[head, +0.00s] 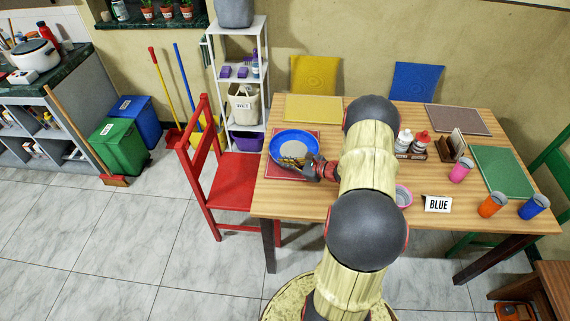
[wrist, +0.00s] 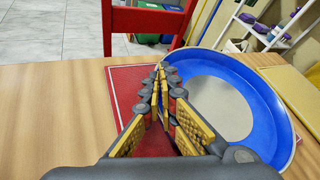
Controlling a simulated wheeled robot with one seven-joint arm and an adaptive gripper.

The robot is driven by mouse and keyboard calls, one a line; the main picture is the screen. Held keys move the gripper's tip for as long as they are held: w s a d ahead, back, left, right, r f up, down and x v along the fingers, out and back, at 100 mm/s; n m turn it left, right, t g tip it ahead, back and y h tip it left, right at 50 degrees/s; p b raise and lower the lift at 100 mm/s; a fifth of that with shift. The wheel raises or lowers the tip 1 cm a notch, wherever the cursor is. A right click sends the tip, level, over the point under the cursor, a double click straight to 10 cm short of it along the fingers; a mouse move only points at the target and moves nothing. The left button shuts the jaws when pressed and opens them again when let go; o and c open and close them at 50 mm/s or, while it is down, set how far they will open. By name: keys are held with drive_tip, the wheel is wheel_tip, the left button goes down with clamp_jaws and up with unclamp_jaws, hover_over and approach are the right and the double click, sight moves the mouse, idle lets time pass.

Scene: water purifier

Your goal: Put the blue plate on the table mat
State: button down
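The blue plate (head: 309,142), with a pale centre, is over a red table mat (head: 281,172) at the table's left end. In the wrist view the plate (wrist: 268,112) fills the right side and the red mat (wrist: 122,92) shows left of it. My gripper (head: 290,161) is at the plate's near rim. In the wrist view its fingers (wrist: 160,72) are nearly together at the plate's left edge and appear shut on the rim, though they hide the contact. I cannot tell whether the plate touches the mat.
Yellow (head: 313,108), brown (head: 459,120) and green (head: 502,172) mats lie elsewhere on the table. A red chair (head: 216,170) is at the left end.

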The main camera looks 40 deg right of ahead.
drive_tip(key=c, duration=2.6)
unclamp_jaws()
drive_tip(key=shift+f, duration=0.2)
drive_tip(key=o, duration=0.6)
drive_tip(key=shift+c, duration=0.2)
drive_tip(key=shift+r, duration=0.1)
